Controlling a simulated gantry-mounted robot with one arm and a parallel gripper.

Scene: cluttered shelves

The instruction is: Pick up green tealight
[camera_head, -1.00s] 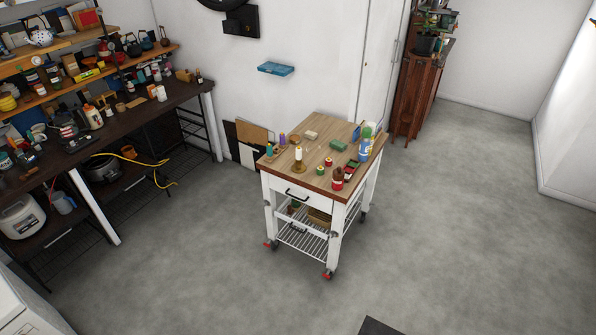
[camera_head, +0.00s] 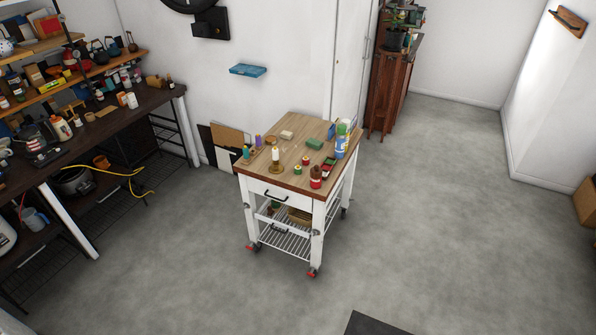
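A small round green item (camera_head: 297,170), which looks like the green tealight, sits on the wooden top of the white cart (camera_head: 270,187). It stands near the front edge, right of a candle in a brass-coloured holder (camera_head: 276,163) and left of a red-and-brown item (camera_head: 316,178). A small red item (camera_head: 306,160) is just behind it. A green block (camera_head: 314,143) lies further back. My gripper is not in view.
A long cluttered dark workbench (camera_head: 85,130) runs along the left. A wooden stand (camera_head: 390,90) is at the back. The floor right of the cart is clear.

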